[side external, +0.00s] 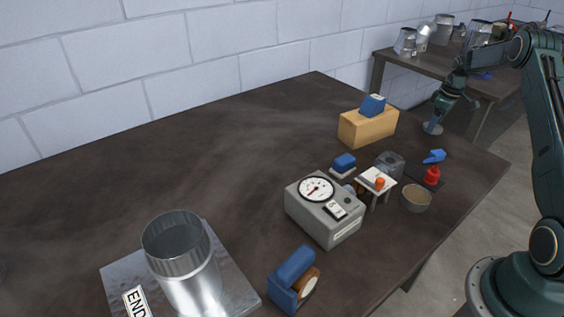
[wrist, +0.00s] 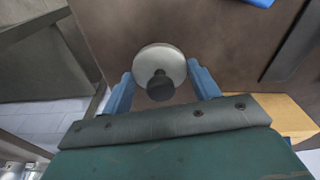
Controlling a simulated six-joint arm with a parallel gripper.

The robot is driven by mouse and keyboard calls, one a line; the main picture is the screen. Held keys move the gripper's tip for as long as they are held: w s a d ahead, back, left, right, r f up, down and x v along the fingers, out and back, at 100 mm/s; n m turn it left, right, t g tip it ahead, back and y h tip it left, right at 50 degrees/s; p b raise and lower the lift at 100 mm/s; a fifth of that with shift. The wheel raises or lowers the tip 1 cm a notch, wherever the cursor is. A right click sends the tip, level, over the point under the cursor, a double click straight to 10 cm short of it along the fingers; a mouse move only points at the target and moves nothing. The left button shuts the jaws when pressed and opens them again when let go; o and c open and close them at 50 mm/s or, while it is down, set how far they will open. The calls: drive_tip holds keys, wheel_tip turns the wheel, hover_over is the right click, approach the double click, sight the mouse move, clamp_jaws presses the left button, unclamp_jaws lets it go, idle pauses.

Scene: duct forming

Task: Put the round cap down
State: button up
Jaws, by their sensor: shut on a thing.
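The round cap (wrist: 158,55) is a pale metal disc with a dark knob in the middle, seen from above in the wrist view. My gripper (wrist: 163,86) is shut on it, with one blue finger at each side of the disc. In the side view the cap (side external: 432,128) is a small grey disc under my gripper (side external: 436,119), at the far right part of the dark table (side external: 240,140). The cap looks level. I cannot tell whether its underside touches the tabletop.
A wooden box (side external: 365,129) with a blue-handled thing in it stands left of the cap. A metal duct (side external: 180,265) stands front left. The table's right edge is close.

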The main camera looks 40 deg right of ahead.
sight(438, 128)
drive_tip(key=shift+f, duration=1.4)
drive_tip(key=shift+f, duration=0.1)
drive_tip(key=o, duration=1)
wheel_tip(438, 128, up, 12)
drive_tip(key=s, duration=0.1)
drive_tip(key=shift+s+d, duration=0.15)
drive_tip(key=shift+s, duration=0.05)
